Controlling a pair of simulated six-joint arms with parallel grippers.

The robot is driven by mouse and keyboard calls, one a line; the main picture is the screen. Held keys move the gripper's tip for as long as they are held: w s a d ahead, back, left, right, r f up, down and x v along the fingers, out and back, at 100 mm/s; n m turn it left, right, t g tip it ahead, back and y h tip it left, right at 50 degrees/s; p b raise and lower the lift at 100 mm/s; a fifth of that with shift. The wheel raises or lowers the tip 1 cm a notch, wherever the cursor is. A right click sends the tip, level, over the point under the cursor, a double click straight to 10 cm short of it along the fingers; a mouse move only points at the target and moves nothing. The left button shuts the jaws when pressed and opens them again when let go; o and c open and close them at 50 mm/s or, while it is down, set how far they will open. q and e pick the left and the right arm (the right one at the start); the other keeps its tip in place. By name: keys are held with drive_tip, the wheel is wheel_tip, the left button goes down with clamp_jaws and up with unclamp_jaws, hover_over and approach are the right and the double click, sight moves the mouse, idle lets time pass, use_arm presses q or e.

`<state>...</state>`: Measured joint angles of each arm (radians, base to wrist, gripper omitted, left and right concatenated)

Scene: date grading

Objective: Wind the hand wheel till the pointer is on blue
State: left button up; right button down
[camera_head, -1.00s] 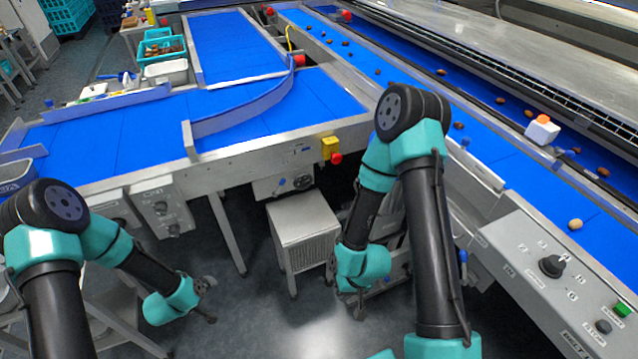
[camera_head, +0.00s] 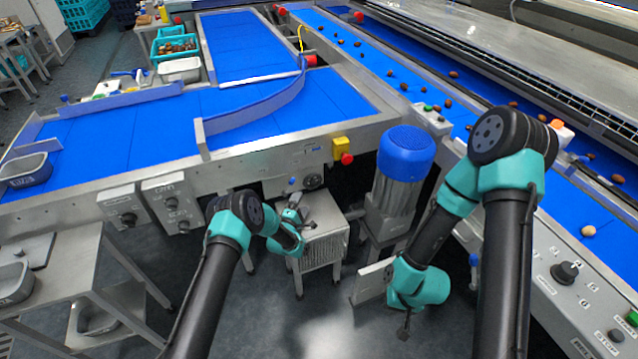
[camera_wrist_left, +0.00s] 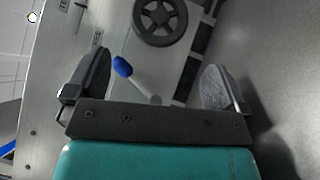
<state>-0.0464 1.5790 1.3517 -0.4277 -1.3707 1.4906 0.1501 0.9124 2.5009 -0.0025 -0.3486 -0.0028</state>
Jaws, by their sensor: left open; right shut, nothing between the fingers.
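The dark, spoked hand wheel (camera_head: 313,181) is on the grey panel under the blue belt. It also shows at the top of the left wrist view (camera_wrist_left: 160,18), cut by the edge. A blue-tipped lever (camera_wrist_left: 124,67) sits on the panel below the wheel, between my open fingers but touching neither. My left gripper (camera_wrist_left: 155,82) is open and empty, facing the panel; in the head view (camera_head: 294,208) it is just below the wheel. I cannot make out the pointer or a blue mark. My right gripper (camera_head: 405,322) is shut and empty, low over the floor.
A grey vented box (camera_head: 322,245) stands under the panel. A blue-topped motor (camera_head: 405,155) stands to its right. A red button on a yellow box (camera_head: 343,150) is on the belt frame above. Control boxes (camera_head: 170,203) are to the left.

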sight(311, 184)
use_arm(q)
drive_tip(key=shift+w, duration=0.15)
drive_tip(key=shift+x, duration=5.85)
drive_tip(key=shift+d, duration=0.1)
drive_tip(key=c, duration=0.6)
